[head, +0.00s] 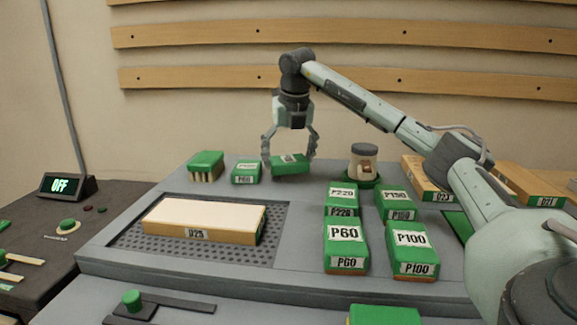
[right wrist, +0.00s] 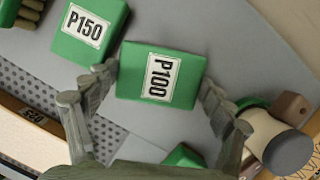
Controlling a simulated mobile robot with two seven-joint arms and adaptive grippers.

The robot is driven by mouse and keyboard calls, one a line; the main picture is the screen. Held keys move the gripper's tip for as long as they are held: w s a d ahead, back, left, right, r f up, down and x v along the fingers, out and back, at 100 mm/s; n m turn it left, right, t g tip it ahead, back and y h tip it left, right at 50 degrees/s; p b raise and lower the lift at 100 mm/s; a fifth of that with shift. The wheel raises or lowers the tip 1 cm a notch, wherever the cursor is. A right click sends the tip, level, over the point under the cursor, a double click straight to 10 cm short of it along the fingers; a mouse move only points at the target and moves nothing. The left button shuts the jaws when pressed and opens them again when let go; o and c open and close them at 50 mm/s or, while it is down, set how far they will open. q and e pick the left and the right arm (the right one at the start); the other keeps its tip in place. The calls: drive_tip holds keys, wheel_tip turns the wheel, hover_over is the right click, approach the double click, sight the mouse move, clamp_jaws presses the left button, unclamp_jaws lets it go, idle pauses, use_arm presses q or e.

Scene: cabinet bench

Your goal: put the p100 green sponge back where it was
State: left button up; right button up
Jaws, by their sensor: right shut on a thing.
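The P100 green sponge (head: 290,167) is between the fingers of my right gripper (head: 289,155) at the back of the bench. In the right wrist view its P100 label (right wrist: 158,78) faces the camera, and the fingers of the right gripper (right wrist: 155,92) close on its two ends. In the head view it looks slightly tilted; I cannot tell whether it touches the bench top. Another green P100 sponge (head: 410,250) stands at the front right, beside a P60 sponge (head: 346,245). My left gripper is not in view.
A green sponge, labelled P150 in the right wrist view (right wrist: 90,30), lies just left of the held one. A green brush (head: 206,165) is further left. A jar (head: 363,162) stands to the right. A D25 wood block (head: 205,220) lies on the perforated panel (head: 282,222).

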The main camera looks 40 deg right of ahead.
drive_tip(key=shift+f, duration=1.15)
drive_tip(key=shift+f, duration=0.2)
drive_tip(key=o, duration=1)
drive_tip(key=shift+r, duration=0.15)
drive_tip(key=v, duration=1.2)
